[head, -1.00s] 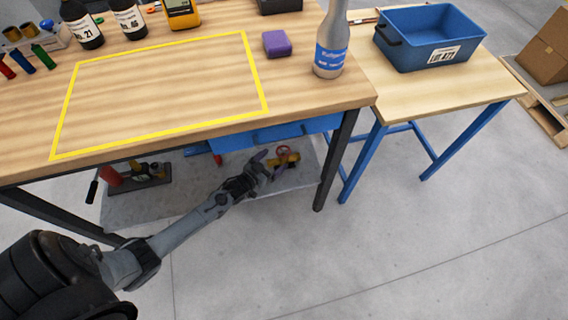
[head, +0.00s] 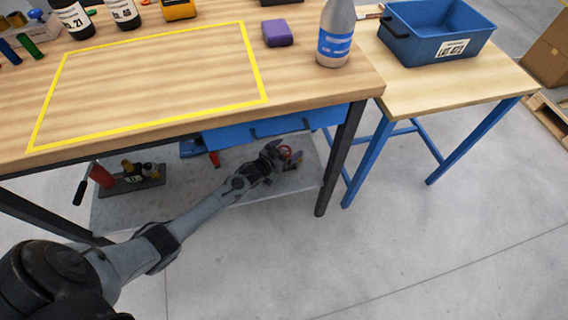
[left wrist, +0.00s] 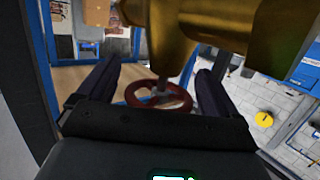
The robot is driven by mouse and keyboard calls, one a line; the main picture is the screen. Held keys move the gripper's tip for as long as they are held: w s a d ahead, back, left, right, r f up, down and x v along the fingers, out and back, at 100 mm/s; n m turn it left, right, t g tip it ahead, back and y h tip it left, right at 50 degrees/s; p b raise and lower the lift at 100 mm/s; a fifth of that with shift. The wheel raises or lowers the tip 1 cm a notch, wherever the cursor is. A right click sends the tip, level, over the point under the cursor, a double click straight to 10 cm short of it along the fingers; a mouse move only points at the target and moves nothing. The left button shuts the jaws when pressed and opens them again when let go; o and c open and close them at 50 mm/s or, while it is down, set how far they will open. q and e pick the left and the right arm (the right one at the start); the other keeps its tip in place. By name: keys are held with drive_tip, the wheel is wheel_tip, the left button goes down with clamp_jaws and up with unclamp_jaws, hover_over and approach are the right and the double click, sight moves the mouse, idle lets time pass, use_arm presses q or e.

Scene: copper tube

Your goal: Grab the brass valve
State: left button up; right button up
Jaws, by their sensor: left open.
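The brass valve (left wrist: 185,35) fills the top of the left wrist view. Its red handwheel (left wrist: 160,102) lies between the two fingers of my left gripper (left wrist: 158,70), which is open. No grip on the valve shows. In the head view my left gripper (head: 275,150) is over the lower shelf under the workbench, right at the valve (head: 293,157), and hides much of it. My right gripper is in neither view.
The workbench top (head: 330,88) hangs over the shelf (head: 200,190), with a blue drawer (head: 270,128) beneath it. A dark table leg (head: 340,160) stands just right of the valve. A tray (head: 130,184) with bottles and a red-topped tool sits on the shelf's left.

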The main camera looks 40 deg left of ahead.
use_arm(q)
clamp_jaws()
drive_tip(key=shift+r, duration=0.1)
idle(0.7)
